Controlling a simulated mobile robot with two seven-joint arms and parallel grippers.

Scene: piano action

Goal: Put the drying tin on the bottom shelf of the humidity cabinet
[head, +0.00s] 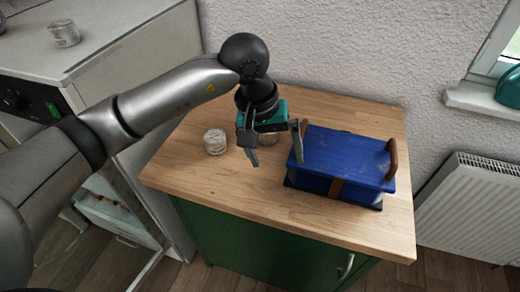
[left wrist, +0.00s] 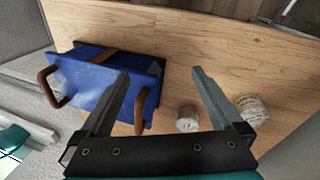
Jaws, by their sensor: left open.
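Two small round tins with pale, patterned sides stand on the wooden worktop; the frames do not show which is the drying tin. One tin (head: 215,141) is left of my left gripper (head: 276,160). The other tin (head: 268,138) is partly hidden behind the gripper. In the left wrist view they are the right tin (left wrist: 252,109) and the nearer tin (left wrist: 187,120). My left gripper (left wrist: 161,72) is open and empty above the worktop, beside the blue box. The humidity cabinet (head: 150,50) is at the left; its low shelf area (head: 118,217) is partly hidden by my arm.
A blue box (head: 340,155) with brown handles sits on the worktop (head: 230,190), close to my gripper's right finger. A third similar tin (head: 64,33) stands on top of the cabinet. A radiator (head: 470,210) is at the right. The worktop's front left is clear.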

